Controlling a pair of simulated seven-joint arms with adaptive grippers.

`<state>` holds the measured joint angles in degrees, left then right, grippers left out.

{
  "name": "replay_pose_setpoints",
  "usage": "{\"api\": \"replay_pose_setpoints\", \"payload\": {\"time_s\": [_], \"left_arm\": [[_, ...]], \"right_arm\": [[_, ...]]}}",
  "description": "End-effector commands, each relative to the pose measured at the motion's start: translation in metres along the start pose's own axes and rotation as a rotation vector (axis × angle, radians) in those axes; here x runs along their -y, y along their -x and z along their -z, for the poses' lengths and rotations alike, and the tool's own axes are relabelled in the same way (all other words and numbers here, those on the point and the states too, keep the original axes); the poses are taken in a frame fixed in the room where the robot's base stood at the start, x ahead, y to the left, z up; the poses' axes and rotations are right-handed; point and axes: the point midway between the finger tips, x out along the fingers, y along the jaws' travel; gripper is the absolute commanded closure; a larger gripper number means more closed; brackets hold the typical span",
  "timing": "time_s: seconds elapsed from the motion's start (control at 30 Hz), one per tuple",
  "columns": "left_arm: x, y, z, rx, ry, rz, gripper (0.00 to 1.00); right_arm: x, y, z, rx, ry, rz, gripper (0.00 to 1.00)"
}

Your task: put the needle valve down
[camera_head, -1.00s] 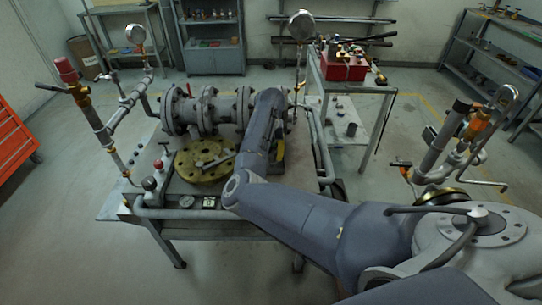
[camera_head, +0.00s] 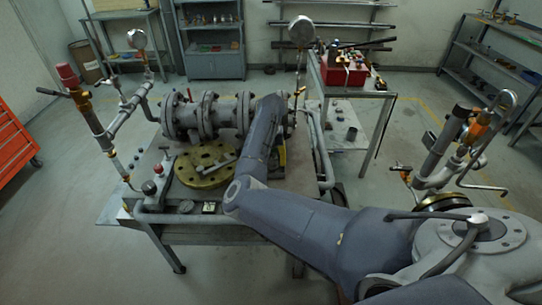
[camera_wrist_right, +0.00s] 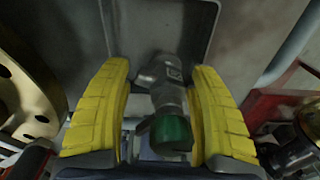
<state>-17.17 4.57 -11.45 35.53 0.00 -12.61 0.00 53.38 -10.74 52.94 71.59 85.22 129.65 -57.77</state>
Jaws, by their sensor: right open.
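The needle valve (camera_wrist_right: 168,95), a grey metal body with a green knob (camera_wrist_right: 171,133), shows in the right wrist view. It lies between the two yellow fingers of my right gripper (camera_wrist_right: 163,90). The fingers are open, with a gap on the valve's left side; the right finger is very close to it, and I cannot tell whether they touch. A grey surface with a raised rim (camera_wrist_right: 168,20) lies behind the valve. In the head view my right arm hides the valve and most of the right gripper. My left gripper is not in view.
On the bench, a round yellow-brass flange (camera_head: 204,176) lies left of my right arm, with a flanged grey pipe (camera_head: 208,113) behind. A red box (camera_head: 345,73) stands on a side table. In the wrist view a red frame (camera_wrist_right: 275,100) is at right.

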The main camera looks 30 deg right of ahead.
Motion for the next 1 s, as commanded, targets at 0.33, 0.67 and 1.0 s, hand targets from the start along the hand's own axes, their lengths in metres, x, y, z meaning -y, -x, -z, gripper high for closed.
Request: {"api": "replay_pose_setpoints", "payload": {"time_s": [0.33,0.67,1.0], "left_arm": [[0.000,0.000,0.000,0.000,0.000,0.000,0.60],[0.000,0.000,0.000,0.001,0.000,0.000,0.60],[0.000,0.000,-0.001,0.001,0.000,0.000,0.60]], "right_arm": [[-0.002,0.048,-0.001,0.004,-0.001,-0.004,0.40],[-0.001,0.100,0.000,0.003,-0.001,-0.003,0.40],[0.000,0.121,0.000,0.001,-0.001,-0.001,0.40]]}}
